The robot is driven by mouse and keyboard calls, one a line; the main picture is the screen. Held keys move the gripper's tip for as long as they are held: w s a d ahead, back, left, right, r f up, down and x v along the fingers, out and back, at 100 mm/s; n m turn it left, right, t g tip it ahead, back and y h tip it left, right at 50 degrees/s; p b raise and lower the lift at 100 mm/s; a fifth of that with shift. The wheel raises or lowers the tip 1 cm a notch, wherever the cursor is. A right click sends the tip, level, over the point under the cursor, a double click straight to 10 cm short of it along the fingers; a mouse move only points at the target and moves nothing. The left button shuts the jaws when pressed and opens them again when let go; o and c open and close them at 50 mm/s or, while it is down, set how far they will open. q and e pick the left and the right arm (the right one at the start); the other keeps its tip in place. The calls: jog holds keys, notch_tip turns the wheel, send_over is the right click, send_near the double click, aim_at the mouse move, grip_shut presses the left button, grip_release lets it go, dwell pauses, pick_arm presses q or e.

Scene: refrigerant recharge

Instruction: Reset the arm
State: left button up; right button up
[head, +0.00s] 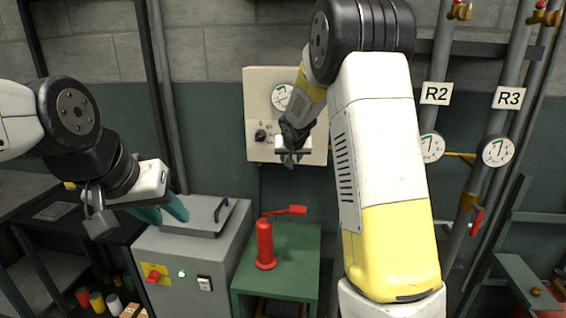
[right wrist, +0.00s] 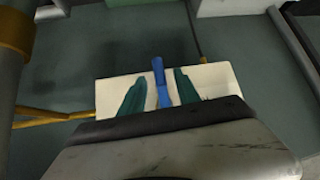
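My right gripper (head: 290,158) is in front of the lower part of a cream wall panel (head: 316,110), which has a round gauge (head: 282,97) and a black knob (head: 261,135). In the right wrist view, my right gripper's two teal fingers (right wrist: 160,95) are spread on either side of a blue lever (right wrist: 160,78), with narrow gaps showing. The panel (right wrist: 222,78) lies behind them. In the head view the lever is hidden by my gripper. My left gripper (head: 165,214) hangs over the grey machine at lower left; its teal fingers appear apart and empty.
The grey machine (head: 228,245) has a handled lid, a red switch and a green light. A red bottle (head: 265,245) with a lever stands on a green stand (head: 300,245). Pipes with gauges, labelled R2 (head: 436,93) and R3 (head: 509,98), stand right of my right arm.

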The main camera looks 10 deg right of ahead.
jog(key=shift+v, duration=1.25)
jog(key=s+d+r+g+y, duration=0.1)
jog(key=s+d+r, duration=0.15)
jog(key=s, duration=0.55)
jog(key=s+d+r, duration=0.1)
jog(key=s+r, duration=0.3)
jog(key=s, duration=0.4)
jog(key=s+a+n+g+y, duration=0.1)
jog(key=s+a, duration=0.2)
jog(key=s, duration=2)
jog(key=shift+r+n+g+y, duration=0.3)
jog(key=shift+g+y, duration=0.1)
